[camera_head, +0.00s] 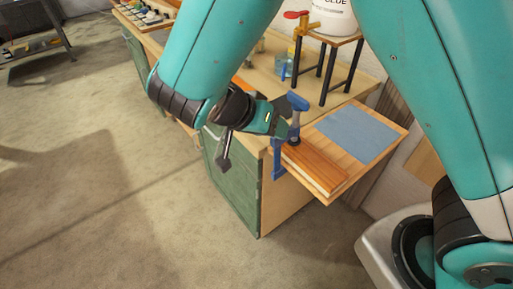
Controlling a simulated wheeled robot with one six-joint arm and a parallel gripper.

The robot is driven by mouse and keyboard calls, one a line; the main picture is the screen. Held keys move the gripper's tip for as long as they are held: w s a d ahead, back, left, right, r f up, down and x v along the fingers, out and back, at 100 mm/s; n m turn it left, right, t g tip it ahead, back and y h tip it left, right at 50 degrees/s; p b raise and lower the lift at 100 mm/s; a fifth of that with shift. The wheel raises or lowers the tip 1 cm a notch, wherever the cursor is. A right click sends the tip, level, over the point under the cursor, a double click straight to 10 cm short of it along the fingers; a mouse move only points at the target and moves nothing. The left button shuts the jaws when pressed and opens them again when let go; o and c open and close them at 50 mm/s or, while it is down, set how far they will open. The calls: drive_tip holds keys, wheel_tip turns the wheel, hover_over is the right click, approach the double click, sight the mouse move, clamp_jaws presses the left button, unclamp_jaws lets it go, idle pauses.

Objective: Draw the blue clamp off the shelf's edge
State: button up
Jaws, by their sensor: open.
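The blue clamp (277,158) sits at the left edge of the wooden shelf (382,110), upright, with its blue handle on top and its lower arm hanging below the board's edge. It stands at the end of a reddish-brown lath (315,167) lying along the shelf's front. My gripper (226,148) is left of the clamp. One dark finger shows, pointing down, apart from the clamp's lower part. The wrist lies close to the clamp's upper part; whether they touch I cannot tell. My gripper is open, with nothing seen between its fingers, though its far side is partly hidden.
A blue-grey cloth or sheet (355,134) lies on the shelf. Behind it, a small black-legged stand (340,40) carries a white bucket (333,15), with a red-and-yellow clamp (303,26) on its edge. A green-fronted workbench (232,178) stands below. The floor at left is clear.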

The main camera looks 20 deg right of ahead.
drive_tip(key=w+d+f+m+t+h+b, duration=0.1)
drive_tip(key=f, duration=0.1)
drive_tip(key=d+f+m+h+b, duration=0.2)
drive_tip(key=w+d+f+m+t+h+b, duration=0.1)
drive_tip(key=f, duration=0.1)
drive_tip(key=shift+w+d+f+m+t, duration=0.15)
drive_tip(key=shift+w+d+m+t, duration=0.15)
drive_tip(key=shift+w+m, duration=0.1)
drive_tip(key=shift+w+d+f+b, duration=0.1)
drive_tip(key=shift+w+d+b, duration=0.05)
drive_tip(key=shift+d+b, duration=0.3)
clamp_jaws()
